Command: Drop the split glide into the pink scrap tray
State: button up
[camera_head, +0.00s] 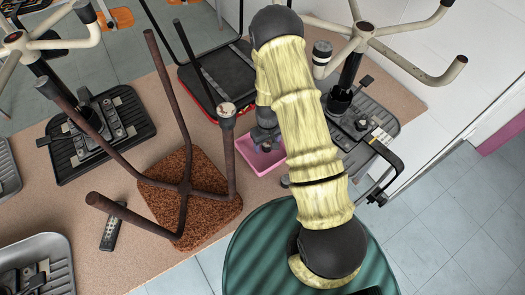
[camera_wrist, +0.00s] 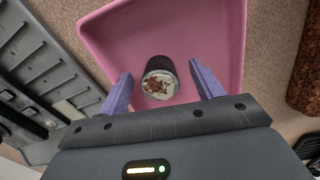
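The pink scrap tray (camera_head: 262,176) lies on the table, partly hidden behind my arm in the head view. In the wrist view the tray (camera_wrist: 107,40) fills the upper middle. The split glide (camera_wrist: 160,80), a short dark cylinder with a cracked whitish and brown end face, shows against the tray floor between my fingers. My gripper (camera_wrist: 163,88) is open, with a gap on both sides of the glide. Whether the glide touches the tray floor is hard to tell. In the head view my gripper (camera_head: 265,145) is over the tray.
An upturned chair with a brown seat (camera_head: 205,197) stands left of the tray, its legs pointing up; one leg has a pale cracked end (camera_head: 227,109). A remote (camera_head: 112,228) lies at front left.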

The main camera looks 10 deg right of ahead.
jog(key=shift+r, duration=0.15)
notch_tip(320, 180, up, 17)
jog(key=b, duration=0.2)
dwell(0.5)
jog(key=shift+r, duration=0.15)
dwell(0.6)
jog(key=s+r+m+t, duration=0.2)
jog(key=s+r, duration=0.7)
jog(key=s, duration=0.5)
jog(key=shift+s+r+m+t, duration=0.15)
jog(key=shift+m+t, duration=0.15)
jog(key=shift+m, duration=0.2)
